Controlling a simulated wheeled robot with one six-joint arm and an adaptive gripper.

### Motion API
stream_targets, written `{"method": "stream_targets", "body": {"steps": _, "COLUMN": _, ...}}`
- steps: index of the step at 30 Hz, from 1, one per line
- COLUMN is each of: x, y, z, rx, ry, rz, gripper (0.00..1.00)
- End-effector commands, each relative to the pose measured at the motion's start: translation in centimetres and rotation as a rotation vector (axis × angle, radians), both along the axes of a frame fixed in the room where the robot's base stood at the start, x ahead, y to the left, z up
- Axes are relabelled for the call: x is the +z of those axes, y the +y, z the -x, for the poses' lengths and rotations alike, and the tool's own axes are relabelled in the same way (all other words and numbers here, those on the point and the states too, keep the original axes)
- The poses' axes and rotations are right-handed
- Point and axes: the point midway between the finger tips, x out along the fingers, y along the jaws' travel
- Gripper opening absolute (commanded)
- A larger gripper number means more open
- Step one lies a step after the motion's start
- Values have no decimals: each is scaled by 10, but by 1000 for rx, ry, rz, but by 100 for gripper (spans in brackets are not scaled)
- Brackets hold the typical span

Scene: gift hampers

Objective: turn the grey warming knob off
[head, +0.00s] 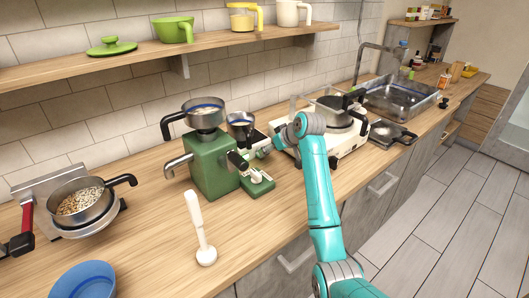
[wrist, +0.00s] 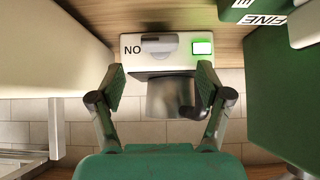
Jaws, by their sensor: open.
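In the wrist view, a grey knob (wrist: 158,44) sits on the white front panel of a small appliance (wrist: 182,64). Its bar lies roughly horizontal. Letters that read "NO" in this view stand to its left, and a lit green display is to its right. My gripper (wrist: 160,88) is open and empty, its two fingers spread below the panel with the knob between their lines, apart from it. In the head view my gripper (head: 264,151) is small, just right of the green grinder; the knob cannot be made out there.
A metal cup with a dark handle (wrist: 165,98) shows between my fingers. The green grinder (head: 212,165) and its small green base (head: 258,186) stand close by on the left. The white stove (head: 345,145) with a pot is close on the right. The front counter is mostly clear.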

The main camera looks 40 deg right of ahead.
Motion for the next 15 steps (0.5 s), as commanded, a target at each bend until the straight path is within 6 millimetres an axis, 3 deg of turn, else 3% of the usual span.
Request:
{"method": "stream_targets", "body": {"steps": 6, "x": -25, "y": 2, "z": -25, "rx": 1, "ry": 0, "rz": -2, "gripper": 77}}
{"method": "stream_targets", "body": {"steps": 15, "x": -39, "y": 2, "z": -39, "rx": -1, "ry": -1, "rz": -1, "gripper": 77}}
